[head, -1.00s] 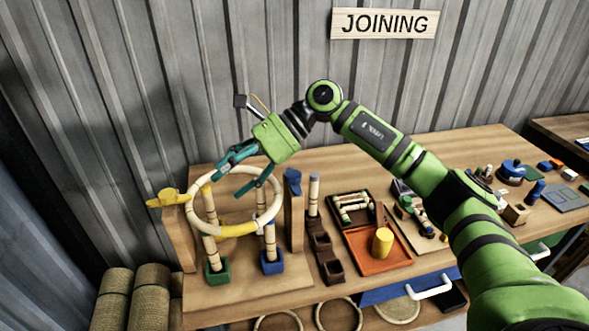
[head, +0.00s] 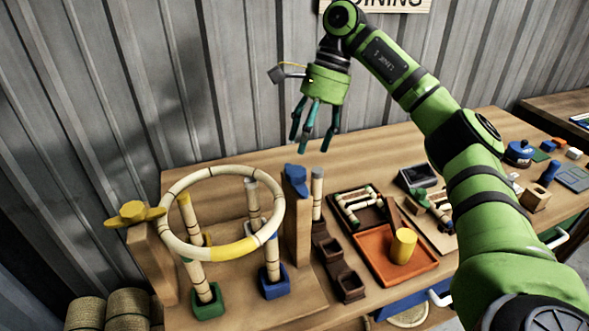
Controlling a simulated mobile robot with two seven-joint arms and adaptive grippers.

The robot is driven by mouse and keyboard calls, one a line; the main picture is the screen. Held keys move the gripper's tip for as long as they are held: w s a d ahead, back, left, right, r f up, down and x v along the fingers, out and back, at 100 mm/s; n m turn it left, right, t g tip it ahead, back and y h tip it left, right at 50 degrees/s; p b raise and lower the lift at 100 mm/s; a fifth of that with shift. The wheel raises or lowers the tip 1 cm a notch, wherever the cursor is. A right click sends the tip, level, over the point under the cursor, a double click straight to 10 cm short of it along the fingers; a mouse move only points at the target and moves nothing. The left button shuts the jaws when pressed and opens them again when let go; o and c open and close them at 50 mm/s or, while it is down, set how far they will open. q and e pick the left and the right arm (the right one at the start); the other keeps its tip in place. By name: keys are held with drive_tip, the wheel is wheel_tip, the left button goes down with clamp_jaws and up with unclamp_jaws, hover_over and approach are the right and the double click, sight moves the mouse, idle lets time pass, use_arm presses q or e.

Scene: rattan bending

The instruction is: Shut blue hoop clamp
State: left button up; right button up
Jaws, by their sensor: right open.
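The blue hoop clamp (head: 296,178) sits on top of the right wooden post (head: 297,228); its blue piece points upward, off the hoop. The pale rattan hoop (head: 215,172) with a yellow section (head: 235,248) rests level between the posts, its right edge near the blue clamp. A yellow clamp (head: 134,213) lies across the left post top toward the hoop's left edge. My right gripper (head: 311,147) is open and empty, pointing down above and behind the blue clamp, apart from it. My left gripper is out of view.
Rattan uprights stand in a green cup (head: 207,302) and a blue cup (head: 274,284) under the hoop. Right of the post are brown blocks (head: 349,286) and an orange tray (head: 397,275) with a yellow cylinder (head: 403,246). The table behind the hoop is clear.

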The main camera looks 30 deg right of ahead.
sight(297, 171)
drive_tip(key=shift+x, duration=0.85)
drive_tip(key=shift+w+p+x, duration=0.2)
drive_tip(key=shift+p+x, duration=0.15)
drive_tip(key=shift+x, duration=1.95)
drive_tip(key=shift+d, duration=0.1)
drive_tip(key=c, duration=1.1)
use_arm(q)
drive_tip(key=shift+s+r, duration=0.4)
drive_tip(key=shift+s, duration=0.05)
